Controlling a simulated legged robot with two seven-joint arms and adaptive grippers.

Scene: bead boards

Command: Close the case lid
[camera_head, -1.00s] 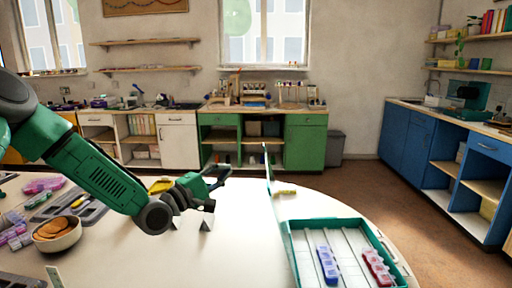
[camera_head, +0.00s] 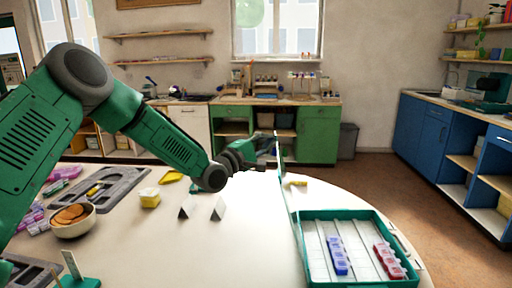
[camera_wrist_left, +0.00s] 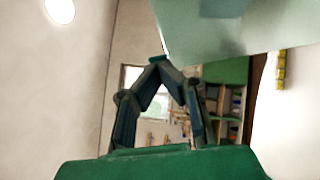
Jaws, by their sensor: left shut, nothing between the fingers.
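The teal case (camera_head: 376,216) stands open at the right of the round white table, with a blue bead strip (camera_head: 337,256) and a red bead strip (camera_head: 389,261) among its pale slots. Its lid (camera_head: 286,190) stands upright on the case's left side, seen nearly edge-on. My left gripper (camera_head: 274,146) is shut and empty at the lid's upper edge, on its left. In the left wrist view, the fingertips (camera_wrist_left: 160,63) meet close beside the pale translucent lid (camera_wrist_left: 235,25); I cannot tell whether they touch. My right gripper is out of view.
A small yellow piece (camera_head: 297,183) lies beyond the case. Two white folded cards (camera_head: 218,208), a yellow block (camera_head: 149,198), a bowl of brown discs (camera_head: 72,224) and a grey tray (camera_head: 124,187) lie to the left. The table between cards and case is clear.

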